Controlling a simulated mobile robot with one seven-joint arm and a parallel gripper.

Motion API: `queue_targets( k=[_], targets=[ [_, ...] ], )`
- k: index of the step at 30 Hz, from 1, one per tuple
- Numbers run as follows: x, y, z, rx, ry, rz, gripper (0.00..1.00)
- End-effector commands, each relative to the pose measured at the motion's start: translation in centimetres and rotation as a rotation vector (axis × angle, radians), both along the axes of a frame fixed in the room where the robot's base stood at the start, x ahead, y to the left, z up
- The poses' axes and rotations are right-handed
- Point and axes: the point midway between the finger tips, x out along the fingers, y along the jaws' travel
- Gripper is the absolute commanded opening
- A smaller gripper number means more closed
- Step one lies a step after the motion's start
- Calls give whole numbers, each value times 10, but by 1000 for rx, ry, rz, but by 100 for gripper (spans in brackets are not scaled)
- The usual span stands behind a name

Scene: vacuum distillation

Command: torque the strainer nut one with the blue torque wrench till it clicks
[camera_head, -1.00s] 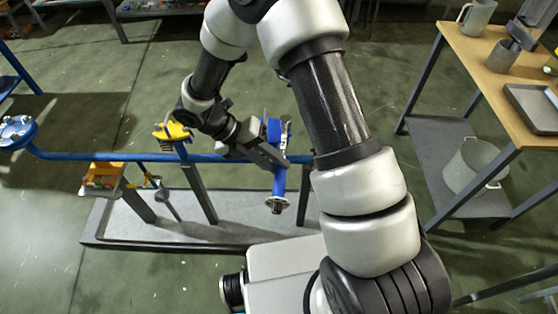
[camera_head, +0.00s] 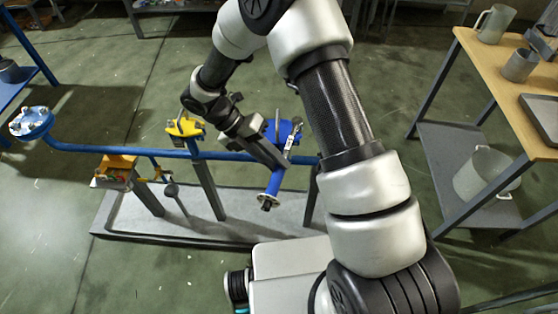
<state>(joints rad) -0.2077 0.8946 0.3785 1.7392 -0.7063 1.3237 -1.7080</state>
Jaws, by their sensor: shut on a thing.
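My gripper (camera_head: 272,156) reaches down over the right part of the blue pipe, beside the blue strainer branch (camera_head: 274,182). It is shut on what appears to be the blue torque wrench, though the wrench is mostly hidden and hard to tell from the blue pipework. A blue rounded part (camera_head: 283,129) and a slim silver piece (camera_head: 289,145) show just beyond the fingers. The strainer branch slants down to a round end flange (camera_head: 267,202). Strainer nut one is too small to single out, and contact with it cannot be seen.
The blue pipe (camera_head: 100,152) runs left to a bolted flange (camera_head: 31,122). A grey plinth (camera_head: 200,222) lies below. A wooden-topped table (camera_head: 490,80) with cups and a tray stands right.

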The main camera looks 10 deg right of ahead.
Motion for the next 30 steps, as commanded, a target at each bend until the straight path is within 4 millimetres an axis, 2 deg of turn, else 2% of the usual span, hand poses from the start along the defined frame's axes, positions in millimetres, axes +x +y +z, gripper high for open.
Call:
queue_targets(
  k=[16, 30],
  targets=[
    [3, 5, 1, -3, 0, -35, 0],
    [-9, -18, 1, -5, -1, 115, 0]
  ],
)
